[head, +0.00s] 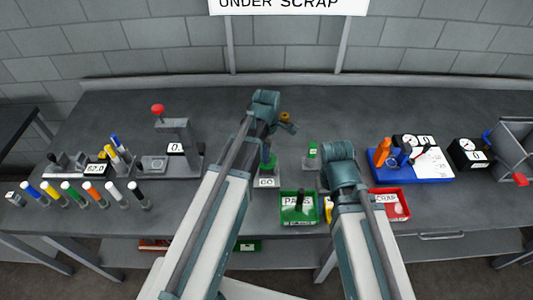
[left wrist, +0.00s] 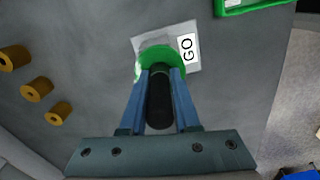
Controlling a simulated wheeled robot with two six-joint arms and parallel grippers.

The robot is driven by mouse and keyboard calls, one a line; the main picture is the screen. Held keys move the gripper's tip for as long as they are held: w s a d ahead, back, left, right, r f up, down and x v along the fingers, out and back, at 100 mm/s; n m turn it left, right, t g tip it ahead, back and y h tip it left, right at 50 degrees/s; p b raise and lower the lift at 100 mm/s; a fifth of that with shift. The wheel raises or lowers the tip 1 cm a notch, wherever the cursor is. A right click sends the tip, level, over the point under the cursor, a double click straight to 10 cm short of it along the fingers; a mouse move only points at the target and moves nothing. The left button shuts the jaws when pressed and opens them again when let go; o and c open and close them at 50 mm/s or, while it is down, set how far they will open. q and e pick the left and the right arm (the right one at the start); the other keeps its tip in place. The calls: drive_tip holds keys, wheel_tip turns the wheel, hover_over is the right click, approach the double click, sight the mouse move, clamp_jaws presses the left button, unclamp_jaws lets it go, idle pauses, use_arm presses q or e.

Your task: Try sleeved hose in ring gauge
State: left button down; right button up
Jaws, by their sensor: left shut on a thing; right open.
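My left gripper (left wrist: 159,85) is shut on a black hose (left wrist: 159,104), which shows between its blue fingers in the left wrist view. The green ring gauge (left wrist: 150,60), on a plate marked GO (left wrist: 188,48), is right at the fingertips. I cannot tell whether the hose end is inside the ring or just over it. No sleeve on the hose can be made out. In the head view the ring gauge (head: 268,168) stands below my left wrist. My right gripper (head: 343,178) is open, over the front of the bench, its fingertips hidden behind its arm.
A green tray (head: 284,219) marked PASS holds a dark piece; a red scrap tray (head: 405,215) is right. Brass pieces (left wrist: 38,90) stand left in the wrist view. A press (head: 175,135), coloured markers (head: 73,193) and a blue board (head: 405,180) flank this.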

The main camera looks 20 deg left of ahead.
use_arm(q)
drive_tip(key=c, duration=0.6)
unclamp_jaws()
drive_tip(key=shift+o, duration=0.2)
drive_tip(key=shift+r, duration=0.1)
wheel_tip(320, 180, up, 14)
drive_tip(key=p, duration=1.4)
drive_tip(key=shift+f, duration=0.2)
